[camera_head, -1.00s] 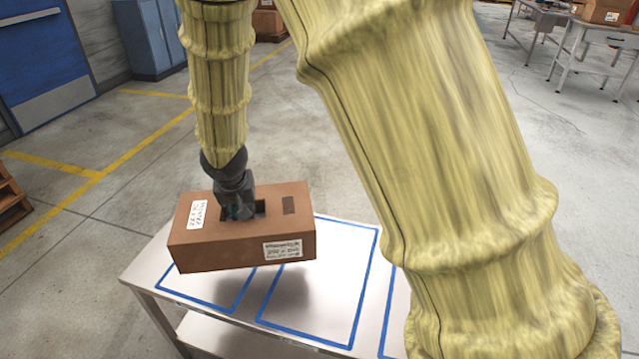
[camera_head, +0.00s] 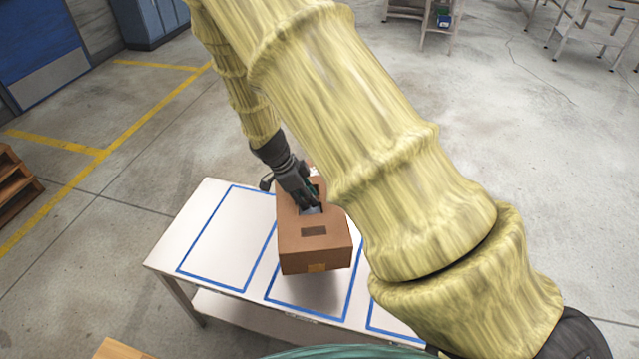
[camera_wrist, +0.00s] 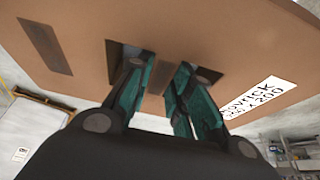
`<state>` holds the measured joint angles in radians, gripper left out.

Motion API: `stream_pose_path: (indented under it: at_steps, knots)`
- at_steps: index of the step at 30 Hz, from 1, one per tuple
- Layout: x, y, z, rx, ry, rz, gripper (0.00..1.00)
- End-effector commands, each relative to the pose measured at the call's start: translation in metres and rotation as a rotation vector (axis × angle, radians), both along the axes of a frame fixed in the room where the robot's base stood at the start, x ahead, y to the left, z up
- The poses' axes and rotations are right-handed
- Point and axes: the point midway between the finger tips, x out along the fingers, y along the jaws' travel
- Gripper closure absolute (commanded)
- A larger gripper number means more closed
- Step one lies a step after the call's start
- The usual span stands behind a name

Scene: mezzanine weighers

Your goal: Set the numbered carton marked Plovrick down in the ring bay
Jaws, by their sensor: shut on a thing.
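The brown carton (camera_head: 315,251) hangs over the middle blue-outlined bay of the white table (camera_head: 165,255), with a shadow below it. In the wrist view the carton (camera_wrist: 215,30) has a white label (camera_wrist: 262,98) that reads roughly "ovrick" over a line of figures; its left end is cut off. My gripper (camera_head: 311,205) is shut on the carton at its top openings. In the wrist view, the fingers of my gripper (camera_wrist: 162,85) reach into two dark slots. No ring mark shows on any bay; part of the table is hidden by my arm and the carton.
An empty blue-outlined bay (camera_head: 228,240) lies left of the carton. Another bay (camera_head: 385,322) on the right is partly hidden by my arm. Wooden pallets (camera_head: 14,190) stand at the left edge. Open floor with yellow lines lies behind the table.

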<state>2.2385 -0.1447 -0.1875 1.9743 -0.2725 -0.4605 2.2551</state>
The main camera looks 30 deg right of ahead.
Motion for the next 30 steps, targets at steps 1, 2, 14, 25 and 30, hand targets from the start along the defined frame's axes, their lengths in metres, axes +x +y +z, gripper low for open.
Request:
stream_pose_path:
  at_steps: [1,2,14,25,30]
  knots:
    - [-0.005,-0.006,0.010,0.002,0.002,-0.072,1.00]
    - [-0.008,-0.009,0.011,0.001,0.003,-0.115,1.00]
    - [-0.027,-0.027,0.012,0.001,-0.001,-0.408,1.00]
    - [-0.028,-0.027,-0.003,0.001,0.000,-0.412,1.00]
    - [-0.028,-0.027,-0.013,0.002,0.001,-0.412,1.00]
